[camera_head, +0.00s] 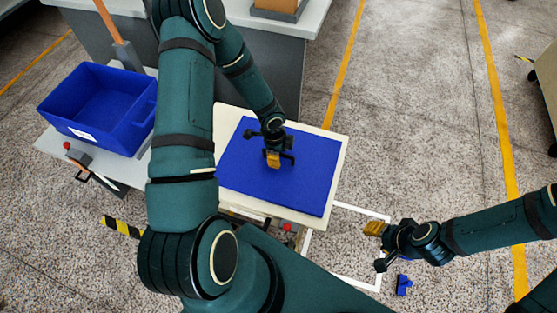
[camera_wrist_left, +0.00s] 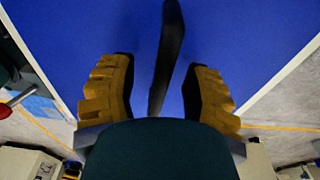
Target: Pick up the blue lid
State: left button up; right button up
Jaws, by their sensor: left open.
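The blue lid (camera_head: 315,165) is a flat blue panel lying on top of a cream-edged box or cart (camera_head: 335,172). Its blue surface fills most of the left wrist view (camera_wrist_left: 85,30). My left gripper (camera_head: 273,160) is over the lid's middle, pointing down. In the left wrist view, its yellow ribbed fingers (camera_wrist_left: 160,68) are spread apart, with a dark, narrow bar (camera_wrist_left: 166,60) between them, possibly a handle on the lid. Neither finger visibly touches the bar. My right gripper (camera_head: 374,229) is at the lower right, away from the lid; its finger gap is unclear.
A blue open bin (camera_head: 97,105) stands on a light table (camera_head: 62,147) left of the box. A grey bench (camera_head: 285,62) stands behind. A small blue object (camera_head: 403,285) shows below my right gripper. Open floor with yellow lines lies to the right.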

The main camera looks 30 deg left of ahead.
dwell(0.3)
pick_arm(q)
grip_shut()
dwell(0.3)
